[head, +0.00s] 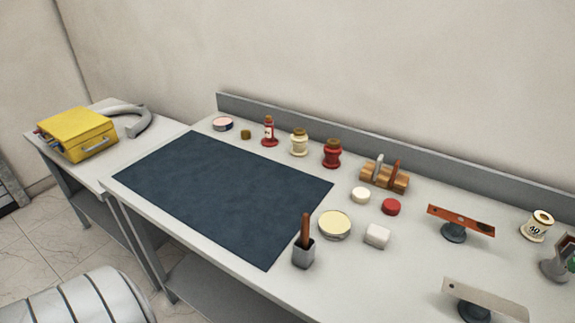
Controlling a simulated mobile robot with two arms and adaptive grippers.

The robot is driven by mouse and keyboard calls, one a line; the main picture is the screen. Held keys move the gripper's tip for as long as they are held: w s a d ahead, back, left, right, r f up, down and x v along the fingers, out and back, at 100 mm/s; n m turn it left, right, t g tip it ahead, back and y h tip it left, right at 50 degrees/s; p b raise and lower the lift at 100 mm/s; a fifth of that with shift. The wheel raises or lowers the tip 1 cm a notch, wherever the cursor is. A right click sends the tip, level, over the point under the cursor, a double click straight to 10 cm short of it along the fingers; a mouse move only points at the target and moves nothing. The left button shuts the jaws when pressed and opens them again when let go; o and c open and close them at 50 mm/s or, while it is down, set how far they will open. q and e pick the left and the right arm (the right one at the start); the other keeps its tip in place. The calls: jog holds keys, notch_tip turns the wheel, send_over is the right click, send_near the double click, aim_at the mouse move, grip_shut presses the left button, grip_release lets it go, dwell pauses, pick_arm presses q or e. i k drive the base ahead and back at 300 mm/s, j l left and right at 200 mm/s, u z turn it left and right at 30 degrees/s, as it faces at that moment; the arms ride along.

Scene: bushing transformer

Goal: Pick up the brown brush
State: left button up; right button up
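A brown, brush-like handle (306,229) stands upright in a small grey square cup (303,254) near the front edge of the workbench. Its lower end is hidden inside the cup, so I cannot see any bristles. Neither of my grippers shows in the head view.
A dark blue mat (220,195) lies flat and empty left of the cup. A round tin (334,224) and a white block (377,235) sit close to its right. Red and cream jars stand behind. A wooden rack (384,180) and an orange level-like bar (461,220) are further right.

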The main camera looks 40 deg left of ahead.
aim_at(305, 220)
jog(key=u, duration=1.1)
